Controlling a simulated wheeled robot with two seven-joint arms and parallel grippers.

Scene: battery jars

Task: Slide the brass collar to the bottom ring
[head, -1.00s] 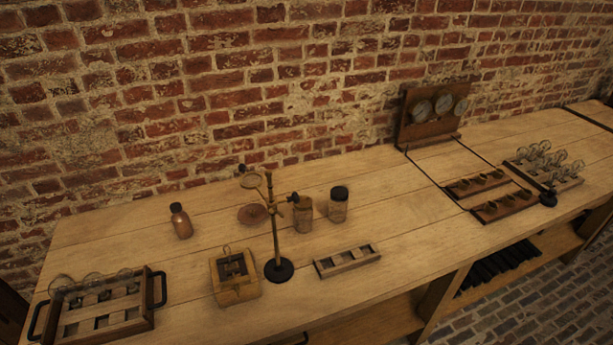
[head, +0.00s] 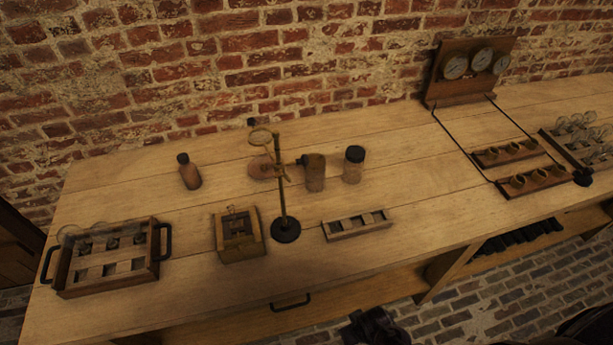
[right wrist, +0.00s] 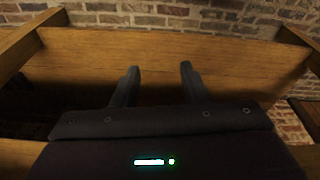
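The upright stand has a thin brass rod (head: 281,185) on a round black base (head: 286,230). A brass ring (head: 259,141) projects at its top. A brass fitting (head: 300,161) with a dark knob sits partway up the rod; I cannot tell whether this is the collar. A bottom ring cannot be made out. A dark part of my arms (head: 375,327) shows at the bottom edge of the head view, well in front of the stand; whether its fingers are open is unclear. In the right wrist view my right gripper (right wrist: 158,72) is open and empty, facing wooden bench parts.
Around the stand are a wooden box (head: 239,245), a slotted rack (head: 357,225), a copper bottle (head: 189,172) and a dark-lidded jar (head: 353,165). A handled tray (head: 153,268) is at left, a gauge board (head: 474,92) at right. Bare bench lies before the stand.

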